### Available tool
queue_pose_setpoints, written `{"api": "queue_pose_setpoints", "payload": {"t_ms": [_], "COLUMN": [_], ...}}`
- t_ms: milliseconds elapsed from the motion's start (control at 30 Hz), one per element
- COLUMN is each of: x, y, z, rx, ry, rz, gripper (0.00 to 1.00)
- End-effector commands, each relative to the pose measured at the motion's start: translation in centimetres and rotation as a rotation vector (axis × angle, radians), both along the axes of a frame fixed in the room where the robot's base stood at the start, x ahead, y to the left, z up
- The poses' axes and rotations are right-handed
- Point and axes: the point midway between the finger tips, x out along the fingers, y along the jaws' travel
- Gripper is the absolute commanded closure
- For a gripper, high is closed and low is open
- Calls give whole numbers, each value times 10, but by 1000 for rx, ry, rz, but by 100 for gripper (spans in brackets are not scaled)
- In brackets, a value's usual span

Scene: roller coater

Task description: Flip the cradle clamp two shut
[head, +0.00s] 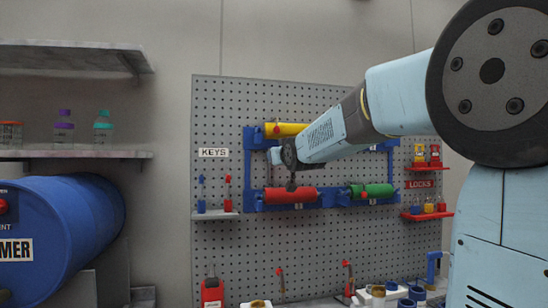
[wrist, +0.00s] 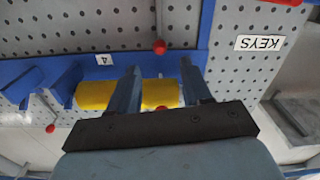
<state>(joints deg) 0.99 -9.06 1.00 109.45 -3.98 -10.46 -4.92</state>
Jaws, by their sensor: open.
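A blue cradle rack (head: 254,140) on the pegboard holds a yellow roller (head: 284,129) at the top, a red roller (head: 281,195) at lower left and a green roller (head: 378,190) at lower right. Small number labels sit below the lower rollers, too small to read, so I cannot tell which clamp is two. My gripper (wrist: 158,70) is open and empty. A red ball knob (wrist: 159,46) shows just beyond the fingertips. My arm hides the rack's middle.
A key shelf (head: 214,215) is left of the rack and red lock shelves (head: 427,215) are to the right. Several fixtures, including a red-knobbed one (head: 347,275), stand below the pegboard.

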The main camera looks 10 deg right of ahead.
Motion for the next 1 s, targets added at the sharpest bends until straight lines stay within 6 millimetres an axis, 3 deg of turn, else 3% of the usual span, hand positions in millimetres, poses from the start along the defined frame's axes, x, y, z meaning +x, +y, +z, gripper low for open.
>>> {"api": "queue_pose_setpoints", "payload": {"t_ms": [300,500,933,1000], "x": [49,69,76,76], "y": [1,1,2,2], "z": [-1,-1,0,0], "rx": [0,0,0,0], "ry": [2,2,1,1], "rz": [0,0,1,1], "gripper": [51,51,51,56]}}
